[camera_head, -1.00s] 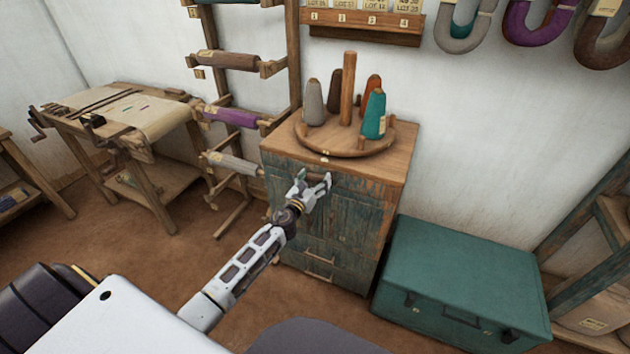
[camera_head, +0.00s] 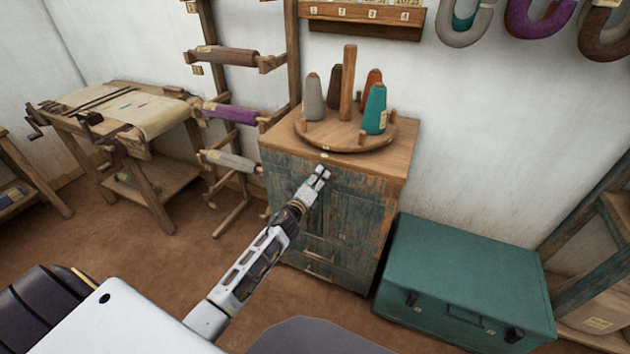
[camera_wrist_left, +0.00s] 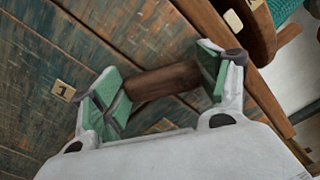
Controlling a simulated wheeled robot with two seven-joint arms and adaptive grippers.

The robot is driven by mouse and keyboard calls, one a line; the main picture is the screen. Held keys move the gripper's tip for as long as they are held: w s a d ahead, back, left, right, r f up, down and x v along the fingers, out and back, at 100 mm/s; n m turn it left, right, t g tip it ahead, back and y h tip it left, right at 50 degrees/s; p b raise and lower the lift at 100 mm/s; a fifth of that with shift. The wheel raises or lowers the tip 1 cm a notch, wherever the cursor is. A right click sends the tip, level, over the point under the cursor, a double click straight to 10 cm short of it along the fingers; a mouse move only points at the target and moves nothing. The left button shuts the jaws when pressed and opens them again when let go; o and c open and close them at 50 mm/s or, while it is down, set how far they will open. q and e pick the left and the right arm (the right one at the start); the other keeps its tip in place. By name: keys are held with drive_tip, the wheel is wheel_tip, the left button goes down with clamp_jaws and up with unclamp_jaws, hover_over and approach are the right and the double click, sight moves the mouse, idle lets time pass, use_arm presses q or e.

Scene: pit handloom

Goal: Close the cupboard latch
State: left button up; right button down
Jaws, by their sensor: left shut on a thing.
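The cupboard (camera_head: 352,225) is a worn blue-green wooden cabinet with a lighter wood top, in the middle of the head view. My left gripper (camera_head: 321,171) is at the upper front of its doors, just below the top edge. In the left wrist view the gripper (camera_wrist_left: 160,76) is shut on a dark brown wooden latch (camera_wrist_left: 162,82), which spans between its green finger pads in front of the blue-green boards. The latch's ends are hidden behind the fingers. A small tag marked 1 (camera_wrist_left: 64,90) is on the boards to the left. My right gripper is not in view.
A round wooden stand (camera_head: 345,141) with several yarn cones sits on the cupboard top. A teal chest (camera_head: 465,275) stands close to its right. A rack with yarn rolls (camera_head: 235,113) and a work table (camera_head: 130,120) are to the left.

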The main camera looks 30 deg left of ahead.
use_arm(q)
drive_tip(key=shift+d+f+n, duration=0.1)
drive_tip(key=shift+f+n, duration=0.05)
drive_tip(key=shift+n, duration=0.85)
drive_tip(key=shift+d+f+n, duration=0.15)
drive_tip(key=shift+d+n, duration=0.05)
drive_tip(key=shift+n, duration=0.85)
drive_tip(key=shift+d+f+n, duration=0.1)
drive_tip(key=shift+d+n, duration=0.05)
drive_tip(key=shift+n, duration=0.9)
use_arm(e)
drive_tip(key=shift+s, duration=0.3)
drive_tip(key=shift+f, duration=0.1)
use_arm(q)
drive_tip(key=o, duration=1)
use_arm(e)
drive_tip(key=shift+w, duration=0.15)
